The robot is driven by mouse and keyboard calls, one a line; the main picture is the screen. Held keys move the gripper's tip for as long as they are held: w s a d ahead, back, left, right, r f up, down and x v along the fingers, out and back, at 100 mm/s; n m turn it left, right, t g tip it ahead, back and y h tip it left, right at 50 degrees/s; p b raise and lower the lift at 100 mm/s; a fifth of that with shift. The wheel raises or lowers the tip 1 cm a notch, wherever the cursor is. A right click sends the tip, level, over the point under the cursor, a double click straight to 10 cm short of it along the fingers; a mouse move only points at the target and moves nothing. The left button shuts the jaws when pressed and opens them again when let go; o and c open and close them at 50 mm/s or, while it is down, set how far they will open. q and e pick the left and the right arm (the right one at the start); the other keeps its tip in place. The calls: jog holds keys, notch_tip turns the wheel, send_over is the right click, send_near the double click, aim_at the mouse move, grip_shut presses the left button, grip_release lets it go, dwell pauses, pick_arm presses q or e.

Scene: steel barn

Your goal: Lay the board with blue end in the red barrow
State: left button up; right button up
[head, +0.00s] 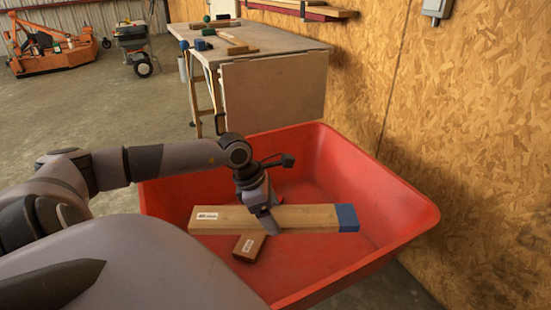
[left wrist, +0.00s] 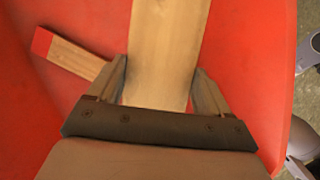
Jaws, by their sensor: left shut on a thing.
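The board with blue end (head: 305,217) is pale wood with a white label near its left end and a blue right end. It lies roughly level inside the red barrow (head: 385,192), running left to right in the head view. My left gripper (head: 266,214) is shut on it near its middle, from above. In the left wrist view the board (left wrist: 168,45) runs between the two fingers (left wrist: 160,78), and its blue end is out of that picture. I cannot tell whether the board touches the barrow floor. My right gripper is not in view.
A second, browner board (head: 249,246) lies in the barrow, partly under the held one; its red end shows in the left wrist view (left wrist: 42,42). A workbench (head: 270,40) with tools stands behind the barrow, and a wooden wall (head: 470,110) rises at right.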

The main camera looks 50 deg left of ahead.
pick_arm(q)
notch_tip(320, 180, down, 3)
jog(key=shift+w+a+r+b, duration=0.1)
jog(key=shift+a+b, duration=0.05)
jog(key=shift+b, duration=0.35)
jog(key=b, duration=0.5)
send_over(277, 274)
jog(key=s+a, duration=0.1)
notch_tip(277, 274, down, 16)
notch_tip(277, 274, down, 4)
jog(key=shift+b, duration=0.6)
jog(key=shift+f, duration=0.2)
jog(key=shift+r, duration=0.1)
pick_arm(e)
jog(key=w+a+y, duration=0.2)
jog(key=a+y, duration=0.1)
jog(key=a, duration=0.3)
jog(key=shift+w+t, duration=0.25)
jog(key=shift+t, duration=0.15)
pick_arm(q)
jog(key=o, duration=1.2)
jog(key=shift+s, duration=0.1)
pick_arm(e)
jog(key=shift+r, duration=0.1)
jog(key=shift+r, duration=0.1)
